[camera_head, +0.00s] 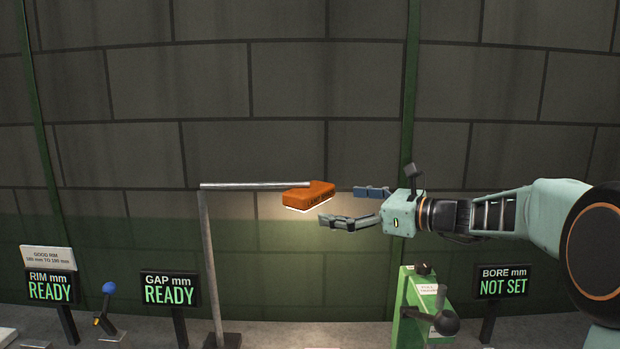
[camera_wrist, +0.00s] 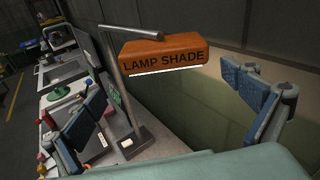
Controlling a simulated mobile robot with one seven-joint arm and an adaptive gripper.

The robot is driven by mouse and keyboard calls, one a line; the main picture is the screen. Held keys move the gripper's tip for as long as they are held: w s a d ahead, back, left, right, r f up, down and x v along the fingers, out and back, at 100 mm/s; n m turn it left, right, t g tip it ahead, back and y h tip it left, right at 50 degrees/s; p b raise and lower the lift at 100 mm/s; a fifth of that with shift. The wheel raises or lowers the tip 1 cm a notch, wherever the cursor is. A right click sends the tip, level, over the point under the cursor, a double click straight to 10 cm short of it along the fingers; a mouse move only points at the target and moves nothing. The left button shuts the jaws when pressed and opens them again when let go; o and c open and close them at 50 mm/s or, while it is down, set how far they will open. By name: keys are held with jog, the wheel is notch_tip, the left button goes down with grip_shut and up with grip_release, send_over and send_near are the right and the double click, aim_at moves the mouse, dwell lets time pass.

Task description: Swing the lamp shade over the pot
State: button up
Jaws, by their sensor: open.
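The lamp shade (camera_head: 308,195) is an orange block with a lit white underside, hanging at the right end of a grey arm on a post. In the wrist view the lamp shade (camera_wrist: 165,57) faces me with its name on its side. My gripper (camera_head: 340,206) is open and points left, its fingertips close to the right end of the shade. In the wrist view its fingers stand apart (camera_wrist: 160,98), with the shade ahead between them; no contact is visible. I cannot make out a pot in either view.
The lamp post (camera_head: 212,270) stands on the bench. Signs reading RIM (camera_head: 50,287), GAP (camera_head: 170,289) and BORE (camera_head: 504,281) stand along it. A green fixture with a dark lever (camera_head: 415,305) is below my gripper. A block wall (camera_head: 300,90) is behind.

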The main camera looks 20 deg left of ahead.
aim_at(303, 186)
jog(key=shift+w+r+m+y, duration=0.25)
jog(key=shift+r+y, duration=0.1)
jog(key=shift+r, duration=0.1)
jog(key=shift+w+r+m+y, duration=0.25)
jog(key=shift+r+y, duration=0.1)
jog(key=shift+r, duration=0.1)
jog(key=p+x, duration=0.2)
jog(key=x, duration=0.8)
jog(key=shift+a+r, duration=0.1)
jog(key=shift+a, duration=0.25)
jog(key=c, duration=1.4)
